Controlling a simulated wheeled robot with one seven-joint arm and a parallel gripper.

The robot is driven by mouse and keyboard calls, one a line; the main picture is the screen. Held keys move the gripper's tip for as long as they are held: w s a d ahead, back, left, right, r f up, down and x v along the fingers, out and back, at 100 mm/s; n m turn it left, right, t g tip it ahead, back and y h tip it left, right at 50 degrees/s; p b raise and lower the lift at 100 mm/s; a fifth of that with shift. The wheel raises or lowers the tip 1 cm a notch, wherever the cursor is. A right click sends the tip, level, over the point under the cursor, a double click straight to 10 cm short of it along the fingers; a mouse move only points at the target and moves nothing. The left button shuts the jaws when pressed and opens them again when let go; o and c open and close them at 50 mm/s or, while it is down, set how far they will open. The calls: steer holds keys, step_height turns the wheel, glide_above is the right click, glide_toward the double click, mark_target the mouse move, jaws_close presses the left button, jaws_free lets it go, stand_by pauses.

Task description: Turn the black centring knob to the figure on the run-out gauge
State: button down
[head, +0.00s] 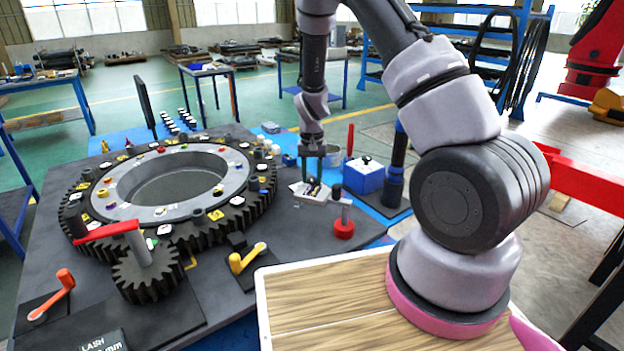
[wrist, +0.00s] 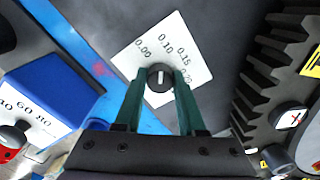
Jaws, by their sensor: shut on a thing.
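The black centring knob (wrist: 160,76) sits on a white dial plate (wrist: 195,68) marked 0.00, 0.10, 0.15 and 0.20. Its pale line points up the wrist picture, roughly towards 0.10. My gripper (wrist: 160,80) has its green fingers shut on the knob, one on each side. In the head view my gripper (head: 313,172) points down at the plate (head: 309,192), and the knob is mostly hidden there. I cannot identify the run-out gauge or read a figure on it.
A blue box with a white numbered scale (wrist: 38,95) stands left of the dial in the wrist view. The large toothed ring (head: 90,205) is left of my gripper in the head view. A red-based post (head: 344,228) stands close on the right.

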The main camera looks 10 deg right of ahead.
mark_target(312, 179)
steer(key=shift+m, duration=0.6)
steer(key=c, duration=0.5)
jaws_free()
steer(key=shift+r, duration=0.1)
step_height(312, 179, up, 11)
